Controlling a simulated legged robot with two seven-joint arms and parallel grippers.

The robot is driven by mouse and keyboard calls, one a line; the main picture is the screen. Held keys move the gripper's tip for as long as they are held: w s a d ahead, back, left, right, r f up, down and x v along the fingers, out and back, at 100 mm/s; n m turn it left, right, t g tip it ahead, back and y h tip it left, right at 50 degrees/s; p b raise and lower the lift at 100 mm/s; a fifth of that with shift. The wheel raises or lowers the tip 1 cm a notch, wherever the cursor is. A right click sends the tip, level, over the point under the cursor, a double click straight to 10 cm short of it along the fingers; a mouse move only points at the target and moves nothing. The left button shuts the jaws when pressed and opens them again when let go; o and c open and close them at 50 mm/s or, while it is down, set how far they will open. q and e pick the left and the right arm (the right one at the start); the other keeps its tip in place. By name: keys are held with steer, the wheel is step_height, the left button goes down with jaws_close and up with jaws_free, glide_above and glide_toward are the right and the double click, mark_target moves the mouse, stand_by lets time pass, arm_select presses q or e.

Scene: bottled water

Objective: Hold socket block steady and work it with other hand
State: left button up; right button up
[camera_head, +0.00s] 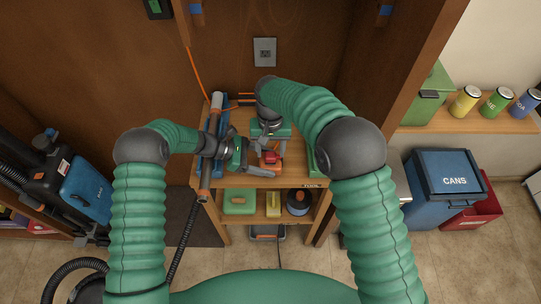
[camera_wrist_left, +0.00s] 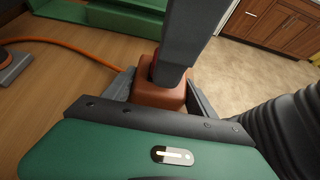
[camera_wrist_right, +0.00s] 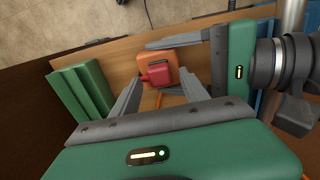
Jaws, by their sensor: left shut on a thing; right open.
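The orange socket block (camera_head: 274,169) is above the front part of the wooden bench top, with a red piece (camera_head: 270,157) on it. My left gripper (camera_head: 262,170) is shut on the block from the left. The block shows between its fingers in the left wrist view (camera_wrist_left: 172,97). My right gripper (camera_head: 269,148) is open above and behind the red piece. In the right wrist view the red piece (camera_wrist_right: 155,77) and block (camera_wrist_right: 160,60) lie between and beyond its fingers. In the left wrist view a right finger hides part of the red piece.
An orange cable (camera_wrist_left: 70,47) crosses the bench top. Green parts (camera_wrist_right: 85,92) stand at the bench's right side. A grey tube (camera_head: 211,150) and blue part lie along its left edge. The lower shelf (camera_head: 267,218) holds a green box, a yellow item and a round dark item.

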mark_target(271, 155)
steer(key=shift+f, duration=0.8)
steer(key=shift+c, duration=0.4)
jaws_close()
steer(key=shift+r, duration=3.05)
arm_select(q)
steer(key=o, duration=1.3)
steer(key=shift+o, duration=0.2)
